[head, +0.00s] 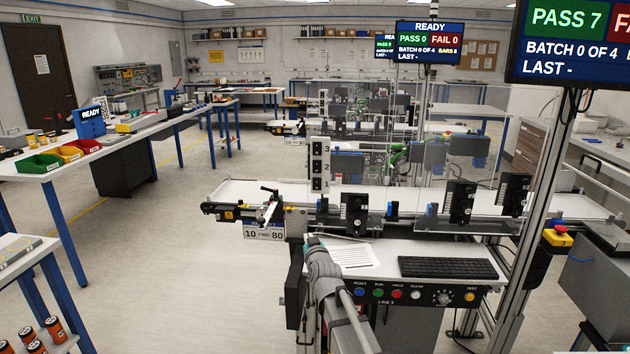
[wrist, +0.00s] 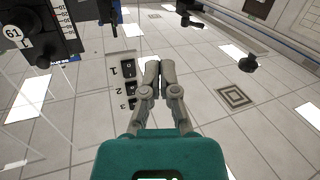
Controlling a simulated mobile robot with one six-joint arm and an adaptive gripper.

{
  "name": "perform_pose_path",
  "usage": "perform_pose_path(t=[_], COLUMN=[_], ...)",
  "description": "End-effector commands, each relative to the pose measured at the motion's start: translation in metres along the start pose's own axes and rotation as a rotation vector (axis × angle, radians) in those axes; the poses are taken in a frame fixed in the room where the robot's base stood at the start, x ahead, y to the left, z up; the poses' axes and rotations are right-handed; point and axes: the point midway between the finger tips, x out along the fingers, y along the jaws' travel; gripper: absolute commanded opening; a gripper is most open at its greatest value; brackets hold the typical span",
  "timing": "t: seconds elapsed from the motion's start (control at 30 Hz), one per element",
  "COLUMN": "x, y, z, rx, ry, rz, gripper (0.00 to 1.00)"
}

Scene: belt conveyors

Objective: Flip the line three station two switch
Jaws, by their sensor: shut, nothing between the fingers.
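In the wrist view the panel (wrist: 113,65) shows left of my gripper, with the number 2 switch (wrist: 128,88) partly in view. My gripper (wrist: 160,66) is shut and empty, its fingertips apart from the panel in the picture. In the head view my arm rises from the bottom centre; the fingers cannot be made out there.
The console (head: 415,292) marked LINE 3 carries buttons, a knob and a keyboard (head: 448,267). Clear guards (head: 400,205) and dark station units (head: 461,201) stand right of the panel. Open floor lies left.

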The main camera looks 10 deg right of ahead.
Motion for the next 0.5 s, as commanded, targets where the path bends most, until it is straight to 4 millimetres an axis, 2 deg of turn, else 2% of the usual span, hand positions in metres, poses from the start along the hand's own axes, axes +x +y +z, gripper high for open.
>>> perform_pose_path(t=[0.2,0.5], x=[0.017,0.022], y=[0.002,0.009], z=[-0.028,-0.064], rx=[-0.011,-0.020], ry=[0.197,0.454], rz=[0.071,0.201], gripper=[0.00,0.00])
